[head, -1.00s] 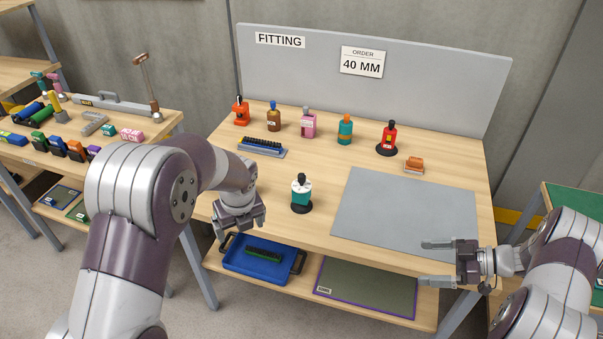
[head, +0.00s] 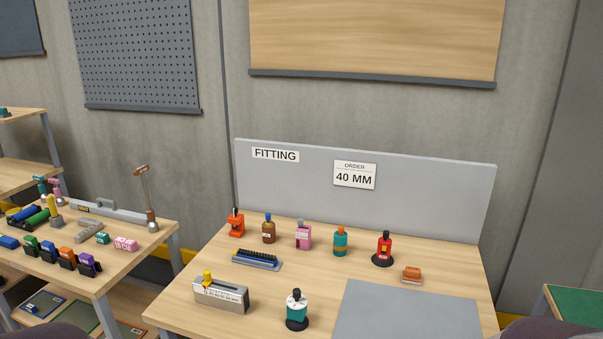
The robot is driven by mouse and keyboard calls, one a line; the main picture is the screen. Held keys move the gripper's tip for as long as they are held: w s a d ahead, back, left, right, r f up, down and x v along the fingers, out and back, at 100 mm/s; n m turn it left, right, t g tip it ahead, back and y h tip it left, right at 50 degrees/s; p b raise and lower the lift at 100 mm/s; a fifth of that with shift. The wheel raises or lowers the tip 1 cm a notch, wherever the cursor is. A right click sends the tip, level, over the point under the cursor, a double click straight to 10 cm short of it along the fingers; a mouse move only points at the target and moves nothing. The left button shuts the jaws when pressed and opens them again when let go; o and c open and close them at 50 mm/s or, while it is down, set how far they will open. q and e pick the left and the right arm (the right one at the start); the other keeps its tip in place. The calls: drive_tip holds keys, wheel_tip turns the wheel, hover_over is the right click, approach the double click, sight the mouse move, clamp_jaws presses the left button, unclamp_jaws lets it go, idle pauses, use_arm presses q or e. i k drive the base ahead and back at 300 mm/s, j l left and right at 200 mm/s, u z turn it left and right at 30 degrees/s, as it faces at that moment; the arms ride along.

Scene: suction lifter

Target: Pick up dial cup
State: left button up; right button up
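Nothing in the head view is readably labelled as the dial cup. Two small bottle-shaped devices stand upright on round black bases on the FITTING bench. One is a teal and white device with a black top (head: 297,311), near the front middle. The other is a red device with a black top (head: 384,249), at the back right. Neither is touched by a gripper in this view. Both my grippers are out of the picture; only dark parts of my arms show at the bottom corners.
Orange (head: 236,222), brown (head: 268,231), pink (head: 303,236) and teal-orange (head: 340,242) items line the back. A black-topped strip (head: 256,260), a grey block with yellow knob (head: 222,296) and an orange-brown block (head: 412,274) surround free wood. A grey mat (head: 405,315) lies bare.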

sight(296, 322)
drive_tip(key=i+j+z, duration=0.95)
drive_tip(key=j+z, duration=0.2)
drive_tip(key=l, duration=0.1)
